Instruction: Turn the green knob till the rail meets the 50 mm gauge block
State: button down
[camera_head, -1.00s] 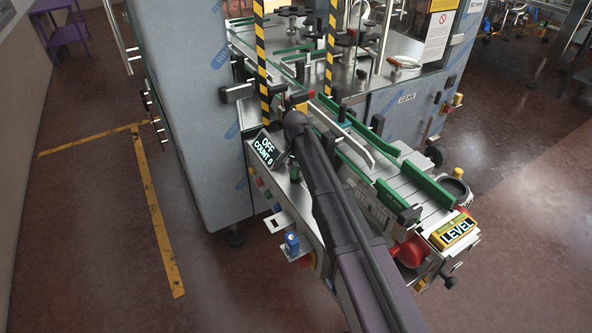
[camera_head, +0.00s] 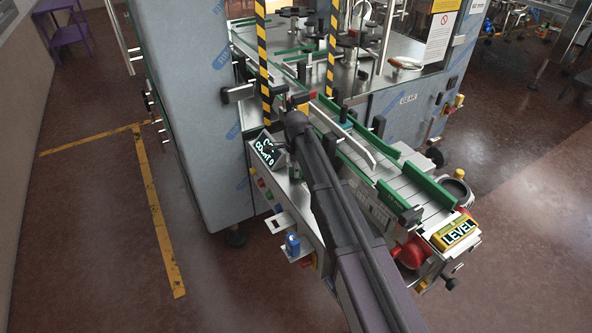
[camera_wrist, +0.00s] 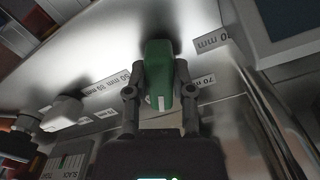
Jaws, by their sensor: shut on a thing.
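The green knob (camera_wrist: 158,72) stands between the two fingers of my gripper (camera_wrist: 157,88) in the wrist view, and the fingers press on its sides. It has a small white mark low on its face. In the head view my arm covers the knob and my gripper. Green-edged rails (camera_head: 347,150) run along the conveyor beside my arm. I cannot pick out the 50 mm gauge block or its gap to the rail.
A counter display (camera_head: 264,155) sits left of my wrist, partly covered. Yellow-black striped posts (camera_head: 263,60) rise close behind. A yellow LEVEL box (camera_head: 454,232) and a red part (camera_head: 411,252) are at the conveyor's near end. A pale rounded block (camera_wrist: 63,113) is left of the knob.

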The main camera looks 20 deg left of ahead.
jog(key=m, duration=0.6)
jog(key=shift+w, duration=0.1)
jog(key=m, duration=0.6)
jog(key=shift+w+d+m, duration=0.1)
jog(key=shift+w+m, duration=0.05)
jog(key=shift+m, duration=0.15)
jog(key=shift+c, duration=2.4)
grip_release()
